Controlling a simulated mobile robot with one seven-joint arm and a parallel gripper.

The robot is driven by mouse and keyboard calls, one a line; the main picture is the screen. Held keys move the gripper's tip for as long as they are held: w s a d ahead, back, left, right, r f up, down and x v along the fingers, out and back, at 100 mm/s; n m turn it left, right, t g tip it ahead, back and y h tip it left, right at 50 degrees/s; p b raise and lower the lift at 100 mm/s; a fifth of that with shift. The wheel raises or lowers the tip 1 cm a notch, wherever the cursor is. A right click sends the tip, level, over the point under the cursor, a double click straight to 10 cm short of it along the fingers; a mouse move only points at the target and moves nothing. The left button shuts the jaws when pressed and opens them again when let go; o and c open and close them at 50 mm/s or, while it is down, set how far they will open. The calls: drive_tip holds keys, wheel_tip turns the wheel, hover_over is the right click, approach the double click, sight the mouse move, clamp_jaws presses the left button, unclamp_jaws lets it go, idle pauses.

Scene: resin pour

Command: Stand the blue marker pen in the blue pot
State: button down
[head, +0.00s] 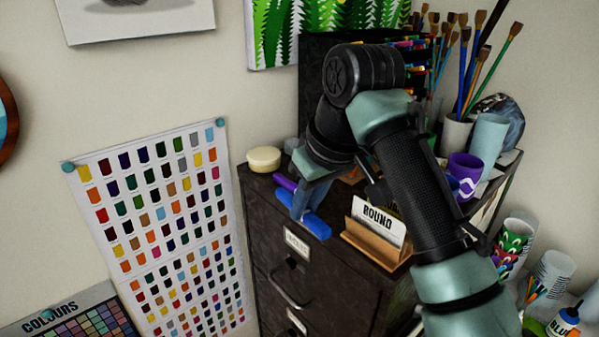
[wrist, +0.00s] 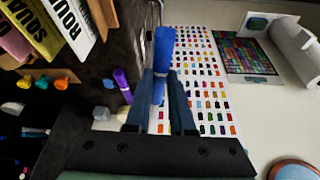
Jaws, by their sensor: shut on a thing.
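The blue marker pen (head: 317,228) is held in my gripper (head: 300,205), out past the front edge of the dark cabinet top. In the wrist view the blue marker pen (wrist: 164,45) stands out beyond the two fingers of my gripper (wrist: 160,77), which are shut on its lower part. I cannot make out for certain which container is the blue pot. A dark blue-grey patterned object (head: 508,122) at the back right of the cabinet is partly hidden by a pale teal cylinder (head: 488,138).
A purple marker (head: 284,182) lies on the cabinet top (head: 262,184) beside my gripper. A card holder with a "ROUND" card (head: 376,220) stands to the right. A purple cup (head: 464,170) and a brush pot (head: 456,132) stand further right. Several cups are at lower right.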

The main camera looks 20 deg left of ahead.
drive_tip(key=s+d+f+m+h, duration=0.1)
drive_tip(key=s+d+f+m, duration=0.2)
drive_tip(key=f, duration=0.8)
drive_tip(key=s+d+f+m+t+h, duration=0.1)
drive_tip(key=s+d+f+m, duration=0.2)
drive_tip(key=s+f, duration=0.5)
drive_tip(key=s+d+f+m+h, duration=0.1)
drive_tip(key=s+d+f+m, duration=0.3)
drive_tip(key=f, duration=1.1)
drive_tip(key=shift+s+d+t, duration=0.3)
drive_tip(key=shift+s+d, duration=0.25)
drive_tip(key=shift+s, duration=0.7)
